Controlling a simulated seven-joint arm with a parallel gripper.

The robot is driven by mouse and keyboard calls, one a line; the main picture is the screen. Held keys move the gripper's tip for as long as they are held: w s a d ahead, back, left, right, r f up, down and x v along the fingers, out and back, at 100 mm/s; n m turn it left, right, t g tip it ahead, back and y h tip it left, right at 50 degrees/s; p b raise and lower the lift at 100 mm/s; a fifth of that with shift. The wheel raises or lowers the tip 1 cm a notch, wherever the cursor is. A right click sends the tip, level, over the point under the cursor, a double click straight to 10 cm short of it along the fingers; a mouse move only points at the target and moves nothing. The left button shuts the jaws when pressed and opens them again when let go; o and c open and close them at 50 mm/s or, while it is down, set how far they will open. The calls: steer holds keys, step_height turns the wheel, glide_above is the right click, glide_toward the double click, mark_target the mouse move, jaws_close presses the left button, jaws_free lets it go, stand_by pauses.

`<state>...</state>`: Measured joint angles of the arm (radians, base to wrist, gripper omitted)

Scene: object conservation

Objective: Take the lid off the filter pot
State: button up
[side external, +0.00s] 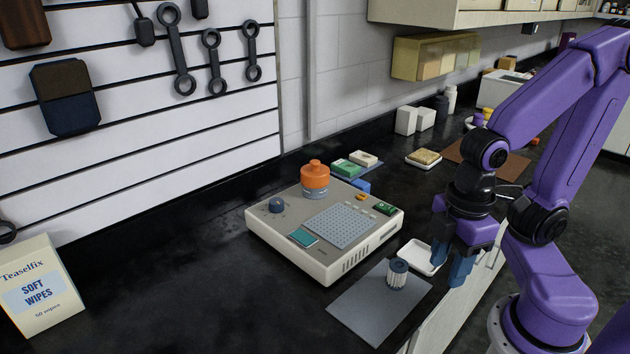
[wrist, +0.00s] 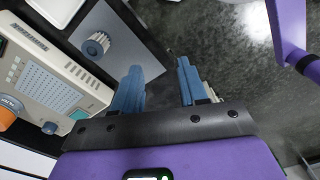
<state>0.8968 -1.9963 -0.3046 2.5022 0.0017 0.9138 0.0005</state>
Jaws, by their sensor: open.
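The filter pot (side external: 314,193) is a short grey pot standing on the beige device. Its orange lid (side external: 315,174) sits on top with a small knob; the lid shows partly at the left edge of the wrist view (wrist: 7,118). A white ribbed cartridge with a dark blue cap (side external: 397,275) stands upright on a grey mat. My gripper (side external: 453,266) is open and empty, with blue fingers pointing down near the counter's front edge. It is to the right of the mat and well apart from the pot.
The beige device (side external: 345,262) carries a blue-grey knob, a perforated plate and small coloured blocks. A white dish (side external: 418,256) lies between device and gripper. The grey mat (side external: 370,318) is at the front. Small boxes (side external: 350,165) stand behind the device.

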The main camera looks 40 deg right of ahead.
stand_by(0.4)
steer(key=o, duration=1.1)
steer(key=w+a+r+m, duration=0.25)
steer(key=w+m, duration=0.25)
steer(key=w, duration=0.4)
steer(key=w+a+r+m, duration=0.1)
steer(key=w+r+m, duration=0.3)
steer(key=w, duration=0.4)
steer(key=w+a+r+m, duration=0.25)
steer(key=w+m, duration=0.25)
steer(key=w, duration=0.4)
step_height(320, 180, up, 3)
steer(key=m, duration=1.4)
glide_above(315, 161)
steer(key=f, duration=1.2)
steer(key=shift+a, duration=0.4)
steer(key=shift+s+d+f, duration=0.1)
steer(key=shift+d+f, duration=0.05)
steer(key=shift+f, duration=1.15)
steer(key=shift+d+f, duration=0.15)
steer(key=shift+f, duration=1.15)
